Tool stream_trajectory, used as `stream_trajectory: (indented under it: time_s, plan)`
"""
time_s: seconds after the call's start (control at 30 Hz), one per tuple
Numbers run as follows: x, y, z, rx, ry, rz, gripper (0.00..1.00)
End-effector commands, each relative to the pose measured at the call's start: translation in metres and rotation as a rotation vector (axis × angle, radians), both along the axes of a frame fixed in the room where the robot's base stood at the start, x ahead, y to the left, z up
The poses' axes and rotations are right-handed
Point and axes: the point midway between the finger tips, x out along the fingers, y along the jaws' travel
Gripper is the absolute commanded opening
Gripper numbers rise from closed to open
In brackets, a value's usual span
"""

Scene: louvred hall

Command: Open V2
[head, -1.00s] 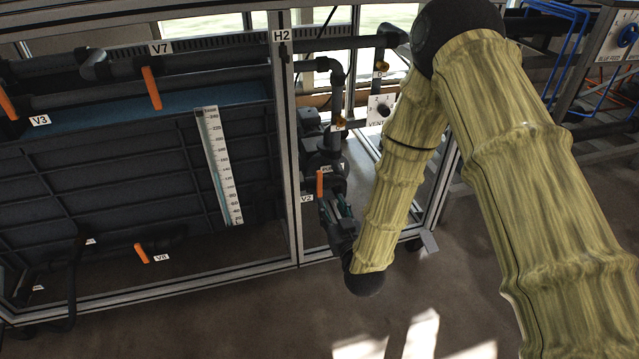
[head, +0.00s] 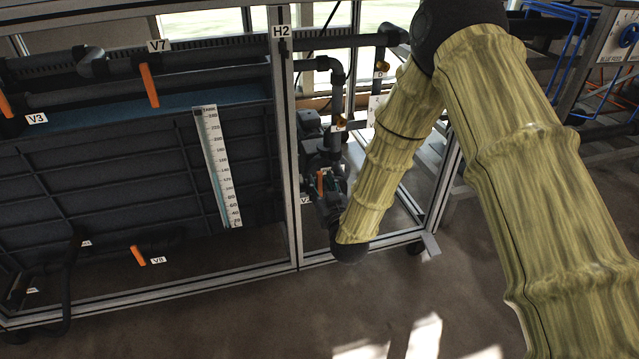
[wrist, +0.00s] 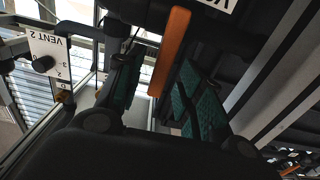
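The V2 valve has an orange handle (head: 320,182), upright inside the frame just right of the H2 post. Its white label (head: 305,200) is partly covered. My gripper (head: 327,187) is at the handle in the head view, mostly hidden behind my arm's wrist end and hard to make out. In the wrist view the orange handle (wrist: 170,50) runs between the two green-padded fingers of my gripper (wrist: 157,80). The fingers are apart, with a visible gap on the left finger's side. The right finger is closer to the handle; I cannot tell whether it touches.
A metal post (head: 284,150) stands left of my gripper. Dark pipes (head: 336,100) rise behind it. The VENT 2 panel with its knob (wrist: 48,60) is at the left in the wrist view. Other orange handles, V7 (head: 149,85) and V8 (head: 138,255), are farther left. The floor in front is clear.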

Motion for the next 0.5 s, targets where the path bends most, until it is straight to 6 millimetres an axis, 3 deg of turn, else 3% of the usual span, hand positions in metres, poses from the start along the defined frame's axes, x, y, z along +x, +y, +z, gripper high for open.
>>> stream_trajectory:
  time_s: [0.5]
  plan:
    - [0.013,0.004,0.000,0.000,0.000,0.000,0.38]
